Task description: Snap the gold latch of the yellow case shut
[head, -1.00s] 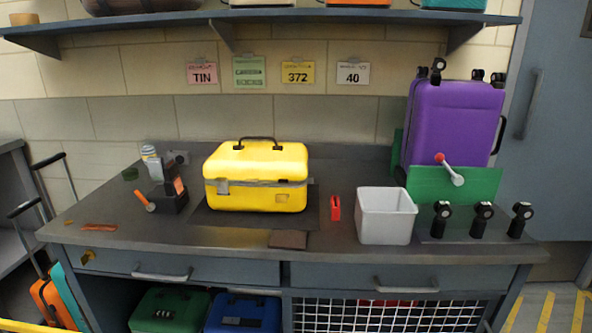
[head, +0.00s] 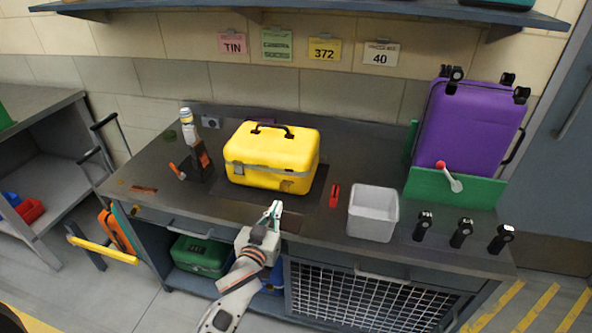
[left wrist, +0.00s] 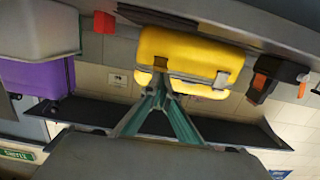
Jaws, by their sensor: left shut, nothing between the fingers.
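The yellow case (head: 271,160) stands closed-lidded on a dark mat on the bench, with a black handle on top. A small gold latch (head: 287,185) shows at the right of its front and a grey latch (head: 238,168) at the left. In the left wrist view, which is upside down, the case (left wrist: 200,48) lies beyond the fingers; whether the gold latch is up or down is unclear. My left gripper (head: 277,208) is shut and empty in front of the case, near the bench's front edge, apart from it. Its fingertips (left wrist: 159,80) overlap the case in the wrist view.
A red object (head: 334,195) and a pale open bin (head: 373,213) stand right of the case. A purple suitcase (head: 470,125) stands behind a green panel with a red-knobbed lever (head: 449,176). A dark orange-handled device (head: 195,165) stands left. Several black knobs line the right front.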

